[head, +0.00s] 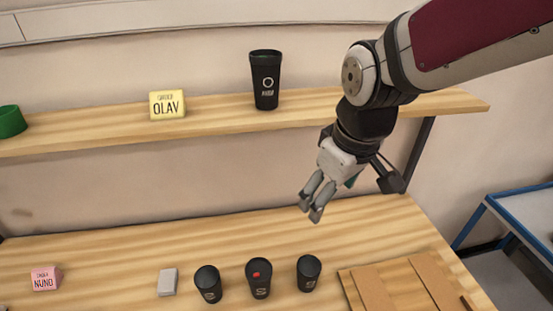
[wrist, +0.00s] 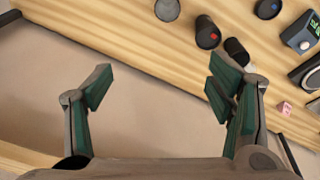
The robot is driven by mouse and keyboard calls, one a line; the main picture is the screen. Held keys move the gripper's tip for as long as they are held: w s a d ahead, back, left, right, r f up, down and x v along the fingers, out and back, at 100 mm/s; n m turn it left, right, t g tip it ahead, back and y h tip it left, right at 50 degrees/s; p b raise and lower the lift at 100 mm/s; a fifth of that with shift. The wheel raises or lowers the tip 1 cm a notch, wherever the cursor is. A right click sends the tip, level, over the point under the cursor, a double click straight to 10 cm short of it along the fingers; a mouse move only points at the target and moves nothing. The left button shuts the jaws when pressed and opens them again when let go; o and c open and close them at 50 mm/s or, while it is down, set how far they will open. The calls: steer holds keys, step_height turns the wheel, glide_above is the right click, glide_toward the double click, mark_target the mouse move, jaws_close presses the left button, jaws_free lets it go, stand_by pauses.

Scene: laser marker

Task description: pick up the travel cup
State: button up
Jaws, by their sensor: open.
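Several dark cups are in view, and I cannot tell for sure which one is the travel cup. A tall black cup (head: 265,80) with a ring mark stands upright on the upper shelf. On the bench below stand a left black cup (head: 208,284), a middle black cup (head: 259,279) with a red spot on top, and a right black cup (head: 309,273). The red-spotted cup also shows in the wrist view (wrist: 207,32). My gripper (head: 311,207) is open and empty, above the bench and below shelf level, apart from every cup. Its spread fingers show in the wrist view (wrist: 160,67).
The wooden shelf (head: 215,113) carries a yellow OLAV block (head: 167,104) and a green round item (head: 11,121). The bench (head: 120,250) holds a pink NUNO block (head: 46,278), a grey block (head: 168,282) and wooden boards (head: 405,287). A blue-framed table (head: 520,222) stands at right.

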steer(key=w+a+f+n+g, duration=0.15)
steer(key=a+f+n, duration=0.25)
steer(key=a+f, duration=0.45)
steer(key=n, duration=0.4)
glide_toward(258, 272)
steer(key=shift+g+h, duration=0.4)
steer(key=shift+g, duration=0.05)
steer(key=f, duration=0.7)
steer(key=shift+w+a+f+p, duration=0.15)
steer(key=shift+w+a+p, duration=0.2)
steer(key=shift+a+p, duration=0.05)
steer(key=shift+w+d+f+p, duration=0.1)
steer(key=shift+f+p, duration=0.2)
steer(key=shift+f, duration=1.15)
steer(key=shift+w+f+p, duration=0.1)
steer(key=shift+f+p, duration=0.2)
steer(key=shift+f, duration=1.1)
steer(key=c, duration=0.8)
